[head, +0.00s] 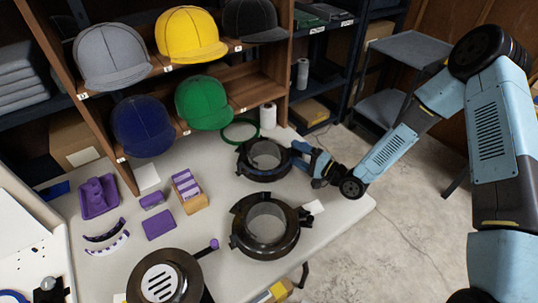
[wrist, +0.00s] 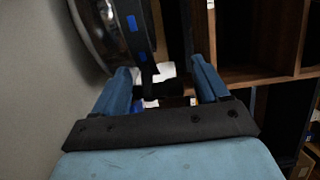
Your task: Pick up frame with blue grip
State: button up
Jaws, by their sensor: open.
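A black round frame with a clear middle (head: 243,165) lies on the white table near its back right edge. In the wrist view its dark rim (wrist: 141,48) fills the upper left and carries blue patches. My gripper (head: 300,150) is at the right side of this frame. In the wrist view my gripper (wrist: 163,82) has its blue fingers apart, with a dark stub from the rim (wrist: 147,72) between or just beyond them. I cannot tell whether the fingers touch it. The frame's grip is mostly hidden by my gripper in the head view.
A green ring (head: 228,138) and a white roll (head: 268,116) stand behind. A wooden shelf with caps (head: 203,102) borders the back. Purple parts (head: 159,223) lie left.

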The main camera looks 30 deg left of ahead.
jog(key=shift+a, duration=0.25)
jog(key=shift+c, duration=0.2)
grip_shut()
dwell(0.4)
